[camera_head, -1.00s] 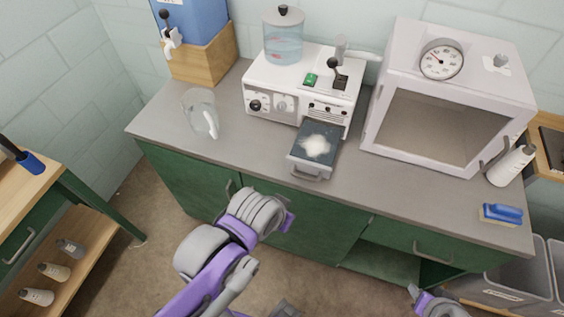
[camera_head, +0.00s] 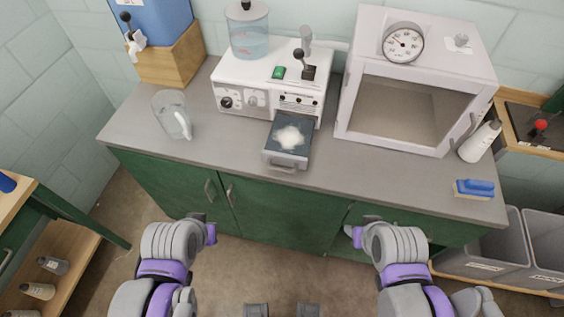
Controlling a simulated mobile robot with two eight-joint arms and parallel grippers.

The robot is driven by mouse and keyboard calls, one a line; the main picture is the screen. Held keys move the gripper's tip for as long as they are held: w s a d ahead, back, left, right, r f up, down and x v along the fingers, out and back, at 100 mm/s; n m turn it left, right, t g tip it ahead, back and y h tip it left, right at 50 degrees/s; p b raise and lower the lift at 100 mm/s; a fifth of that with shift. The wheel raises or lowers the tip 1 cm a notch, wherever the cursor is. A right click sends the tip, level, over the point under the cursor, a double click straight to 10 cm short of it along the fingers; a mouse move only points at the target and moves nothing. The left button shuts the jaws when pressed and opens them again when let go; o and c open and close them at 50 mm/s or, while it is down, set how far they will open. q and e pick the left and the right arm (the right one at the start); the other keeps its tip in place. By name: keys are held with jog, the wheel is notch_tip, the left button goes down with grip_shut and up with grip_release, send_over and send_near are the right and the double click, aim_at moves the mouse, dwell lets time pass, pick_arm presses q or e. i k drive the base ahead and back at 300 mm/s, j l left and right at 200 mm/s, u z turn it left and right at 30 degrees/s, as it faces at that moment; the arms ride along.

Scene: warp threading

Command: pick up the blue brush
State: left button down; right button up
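The blue brush (camera_head: 474,188) lies on the grey counter (camera_head: 350,182) near its right front corner, blue back up with a pale, yellowish underside. My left arm comes up from the bottom left. Only a small dark part of its gripper (camera_head: 198,217) seems to show past the wrist, in front of the green cabinet. My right gripper (camera_head: 371,218) is likewise mostly hidden behind its wrist, below and left of the brush. Both are apart from the brush. The fingers are not clear enough to read, and I see nothing held.
A white bottle (camera_head: 479,142) stands behind the brush, beside a white chamber with a gauge (camera_head: 403,42). A white machine (camera_head: 270,85) with an open tray (camera_head: 289,140) and a glass jug (camera_head: 172,115) stand further left. Grey bins (camera_head: 497,245) are at the right. The counter left of the brush is clear.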

aim_at(477, 189)
jog(key=z, duration=1.85)
jog(key=i+l+z, duration=0.2)
jog(key=i+l, duration=0.65)
